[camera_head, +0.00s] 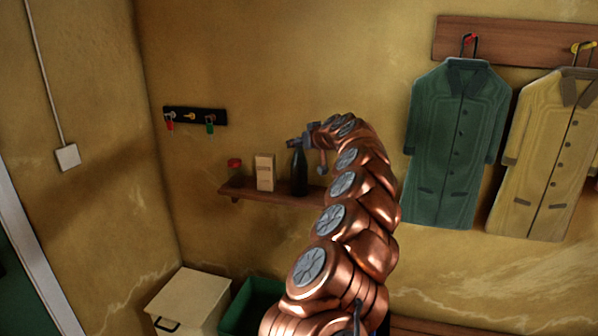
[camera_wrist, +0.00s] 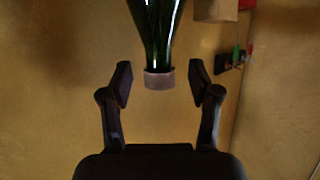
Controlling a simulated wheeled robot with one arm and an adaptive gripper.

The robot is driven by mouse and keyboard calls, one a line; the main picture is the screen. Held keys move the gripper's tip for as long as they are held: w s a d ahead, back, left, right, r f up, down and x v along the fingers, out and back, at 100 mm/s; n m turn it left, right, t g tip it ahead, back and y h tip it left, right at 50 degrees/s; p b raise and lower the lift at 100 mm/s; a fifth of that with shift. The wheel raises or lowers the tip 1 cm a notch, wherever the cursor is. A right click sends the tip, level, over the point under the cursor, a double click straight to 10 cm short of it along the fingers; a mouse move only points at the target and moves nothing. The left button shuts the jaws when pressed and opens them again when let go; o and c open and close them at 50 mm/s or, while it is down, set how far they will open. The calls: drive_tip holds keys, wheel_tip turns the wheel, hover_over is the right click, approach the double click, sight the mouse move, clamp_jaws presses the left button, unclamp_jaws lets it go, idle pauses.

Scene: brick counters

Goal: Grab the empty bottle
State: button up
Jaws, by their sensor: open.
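A dark green bottle (camera_head: 299,174) stands upright on a brown wall shelf (camera_head: 270,196), at the right of the things there. In the wrist view the bottle (camera_wrist: 157,35) shows upside down, its neck and greyish top end pointing down between the fingertips. My gripper (camera_head: 301,142) is at the bottle's top in the head view. In the wrist view my gripper (camera_wrist: 160,82) is open, one finger on each side of the bottle's top, with gaps on both sides. I cannot tell whether the bottle is empty.
A tan box (camera_head: 265,171) and a red-lidded jar (camera_head: 235,170) stand left of the bottle. A key rack (camera_head: 195,116) hangs on the wall. Below are a cream bin (camera_head: 190,298) and a green bin (camera_head: 252,303). Coats (camera_head: 455,145) hang at right.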

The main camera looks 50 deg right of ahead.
drive_tip(key=shift+w+d+f, duration=0.2)
drive_tip(key=shift+w+f, duration=0.05)
drive_tip(key=shift+w, duration=0.35)
drive_tip(key=shift+c, duration=0.3)
clamp_jaws()
